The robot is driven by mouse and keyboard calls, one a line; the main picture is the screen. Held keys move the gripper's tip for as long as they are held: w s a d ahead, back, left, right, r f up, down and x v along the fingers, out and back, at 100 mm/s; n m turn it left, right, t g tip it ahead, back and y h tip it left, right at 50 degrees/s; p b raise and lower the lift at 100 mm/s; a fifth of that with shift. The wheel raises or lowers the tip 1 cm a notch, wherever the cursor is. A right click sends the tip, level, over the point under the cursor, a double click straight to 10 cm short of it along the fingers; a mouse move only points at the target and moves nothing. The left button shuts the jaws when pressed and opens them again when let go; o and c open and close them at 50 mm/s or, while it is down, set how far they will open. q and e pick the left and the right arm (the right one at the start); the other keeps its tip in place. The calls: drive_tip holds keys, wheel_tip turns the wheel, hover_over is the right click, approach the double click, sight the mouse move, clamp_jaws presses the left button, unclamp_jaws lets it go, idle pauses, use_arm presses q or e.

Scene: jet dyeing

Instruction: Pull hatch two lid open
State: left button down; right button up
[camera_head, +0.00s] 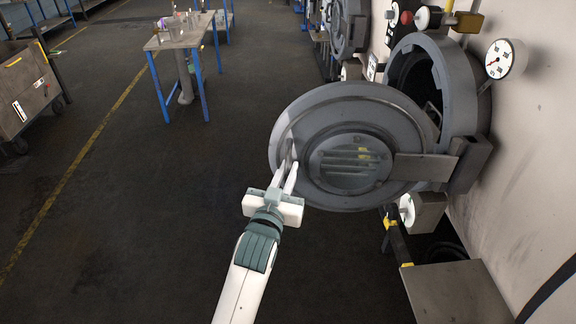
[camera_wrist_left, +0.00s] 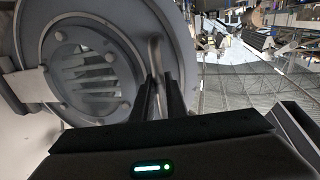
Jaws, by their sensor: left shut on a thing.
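The round grey hatch lid (camera_head: 345,112) stands swung out from the hatch opening (camera_head: 432,88) in the head view, joined to it by a hinge arm (camera_head: 424,167) on the right. My left gripper (camera_head: 287,166) is shut on the lid's handle (camera_head: 289,148) at the lid's left edge. The left wrist view shows the lid (camera_wrist_left: 60,25) filling the left side and the handle (camera_wrist_left: 155,55) between the two fingers (camera_wrist_left: 160,98). My right gripper is not in view.
A pressure gauge (camera_head: 505,59) and valves stand on the pale wall (camera_head: 535,150) at right. Another hatch (camera_head: 345,28) is farther back. A blue-legged table (camera_head: 180,38) and a cart (camera_head: 28,92) stand at left. The dark floor (camera_head: 130,220) in front is clear.

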use_arm(q)
drive_tip(key=shift+r, duration=0.1)
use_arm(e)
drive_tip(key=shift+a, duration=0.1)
use_arm(q)
drive_tip(key=c, duration=2)
unclamp_jaws()
drive_tip(key=shift+d, duration=0.1)
drive_tip(key=shift+c, duration=0.2)
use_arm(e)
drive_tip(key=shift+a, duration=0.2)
use_arm(q)
drive_tip(key=shift+s, duration=0.15)
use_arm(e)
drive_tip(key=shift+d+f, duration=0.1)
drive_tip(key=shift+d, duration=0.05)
